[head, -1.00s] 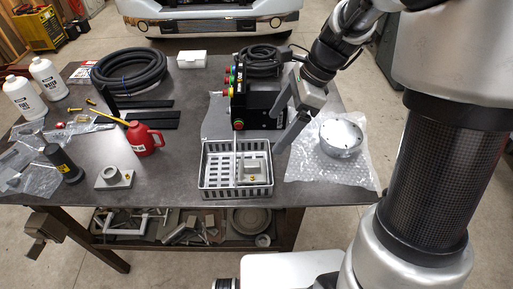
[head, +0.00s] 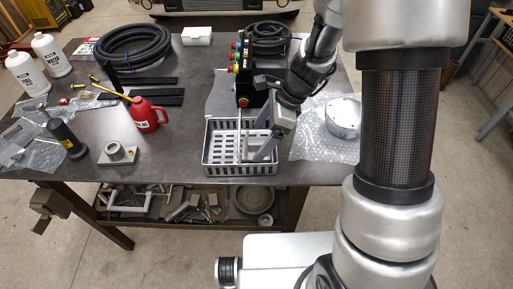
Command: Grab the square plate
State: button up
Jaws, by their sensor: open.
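A grey metal basket (head: 226,169) with slotted walls stands near the front edge of the table, with a thin upright divider inside. A small grey squarish metal piece (head: 250,144) lies in its right part, mostly hidden by my gripper and the basket wall. My gripper (head: 262,153) is open, with its fingers reaching down into the right part of the basket at this piece; I cannot tell whether they touch it. Another grey part with a square base and a round collar (head: 117,154) sits on the table left of the basket, away from my gripper.
A black control box (head: 252,78) with coloured buttons stands behind the basket. A round metal disc (head: 343,118) lies on bubble wrap to the right. A red oil can (head: 145,114), white bottles (head: 51,54) and a coiled hose (head: 133,45) are at the left.

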aim_at(257, 141)
jog(key=x, duration=0.3)
jog(key=shift+f, duration=0.25)
jog(key=shift+c, duration=0.2)
jog(key=c, duration=1.4)
jog(key=shift+r, duration=0.1)
